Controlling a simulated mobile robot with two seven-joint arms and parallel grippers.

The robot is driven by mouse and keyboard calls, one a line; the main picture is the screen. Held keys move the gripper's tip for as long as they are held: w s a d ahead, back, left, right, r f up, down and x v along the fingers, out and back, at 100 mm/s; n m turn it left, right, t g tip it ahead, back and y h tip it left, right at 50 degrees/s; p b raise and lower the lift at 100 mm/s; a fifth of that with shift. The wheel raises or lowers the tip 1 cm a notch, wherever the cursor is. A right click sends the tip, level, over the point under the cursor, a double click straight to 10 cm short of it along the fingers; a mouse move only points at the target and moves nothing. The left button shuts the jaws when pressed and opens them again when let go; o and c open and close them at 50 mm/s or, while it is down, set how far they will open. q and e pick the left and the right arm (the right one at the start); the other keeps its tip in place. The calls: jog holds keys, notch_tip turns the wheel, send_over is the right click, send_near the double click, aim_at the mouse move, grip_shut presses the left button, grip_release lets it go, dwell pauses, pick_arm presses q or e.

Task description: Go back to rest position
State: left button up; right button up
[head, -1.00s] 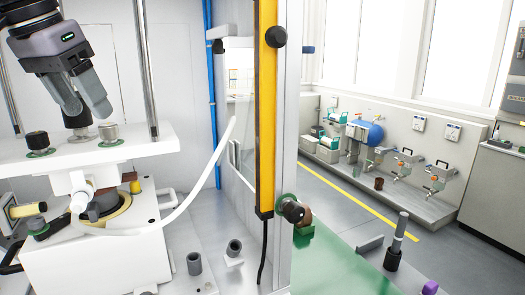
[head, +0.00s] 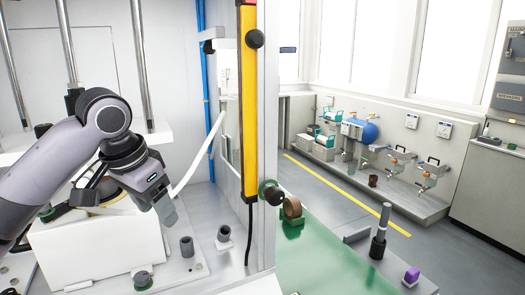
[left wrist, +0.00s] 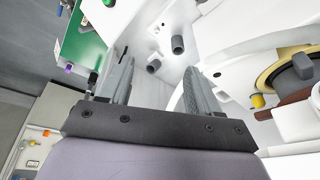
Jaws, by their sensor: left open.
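My left gripper (head: 165,212) is in front of the white press, low over its right side, with the fingers pointing down. In the left wrist view its two fingers (left wrist: 160,85) stand apart with nothing between them. The white press block (head: 90,250) is partly hidden by my left arm. Its upper white plate (head: 155,138) on metal columns is mostly covered by the arm too. My right gripper does not show in either view.
Dark cylinders (head: 187,246) stand on the light plate just right of my gripper. A yellow vertical bar (head: 248,110) on a frame post stands to the right.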

pick_arm(q)
jog(key=s+d+f+h, duration=0.1)
jog(key=s+d+f, duration=0.1)
jog(key=s+f, duration=0.35)
jog(key=s+d+f, duration=0.2)
jog(key=f, duration=0.7)
jog(key=s+d+f+h, duration=0.1)
jog(key=s+d+f, duration=0.15)
jog(key=f, duration=0.55)
jog(key=s+a+f+n+y, duration=0.2)
jog(key=s+a+f, duration=0.25)
jog(key=s, duration=0.55)
jog(key=s+a+f+n+y, duration=0.15)
jog(key=s+a+f, duration=0.35)
jog(key=s, duration=0.5)
jog(key=w+d+f+t+h, duration=0.2)
jog(key=w+f+t, duration=0.4)
jog(key=f+t, duration=0.1)
jog(key=shift+w+f, duration=0.2)
jog(key=shift+f, duration=0.1)
jog(key=shift+n, duration=0.25)
